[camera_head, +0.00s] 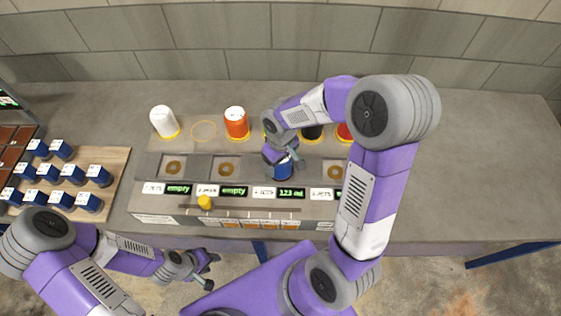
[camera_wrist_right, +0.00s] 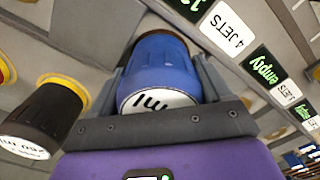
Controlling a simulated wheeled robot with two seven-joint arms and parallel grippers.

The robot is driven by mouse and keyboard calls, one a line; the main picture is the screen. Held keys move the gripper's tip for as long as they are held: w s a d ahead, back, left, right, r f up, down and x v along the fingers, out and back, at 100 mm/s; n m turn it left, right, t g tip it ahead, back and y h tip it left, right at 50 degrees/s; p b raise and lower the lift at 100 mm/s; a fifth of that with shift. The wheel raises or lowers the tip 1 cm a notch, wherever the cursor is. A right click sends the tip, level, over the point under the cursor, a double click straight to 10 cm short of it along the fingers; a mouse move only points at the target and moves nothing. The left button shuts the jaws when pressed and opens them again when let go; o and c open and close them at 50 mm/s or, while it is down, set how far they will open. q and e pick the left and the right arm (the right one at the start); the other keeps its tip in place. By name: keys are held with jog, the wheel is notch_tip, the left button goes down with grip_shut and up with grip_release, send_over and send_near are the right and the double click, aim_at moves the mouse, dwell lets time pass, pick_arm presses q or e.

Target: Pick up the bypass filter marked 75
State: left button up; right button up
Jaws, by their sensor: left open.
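Several blue blocks with white labelled tops (camera_head: 47,171) stand in rows on a wooden board at the left; their labels are too small to read, so I cannot tell which thing is marked 75. My left gripper (camera_head: 214,270) is open and empty in front of the bench, well to the right of and below that board. My right gripper (camera_head: 277,160) is at the third station of the grey fixture. In the right wrist view its fingers (camera_wrist_right: 165,85) are shut on a blue cup (camera_wrist_right: 160,65) with a white "ml" top.
The grey fixture (camera_head: 150,217) has displays reading "empty" and "123 ml", and a yellow knob (camera_head: 205,202) on a slider. Behind stand a white cup (camera_head: 163,121), an orange cup (camera_head: 236,121) and a black cup (camera_wrist_right: 45,110). Brown trays (camera_head: 14,150) lie far left. The bench's right side is clear.

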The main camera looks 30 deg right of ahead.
jog(key=shift+w, duration=0.1)
jog(key=c, duration=1)
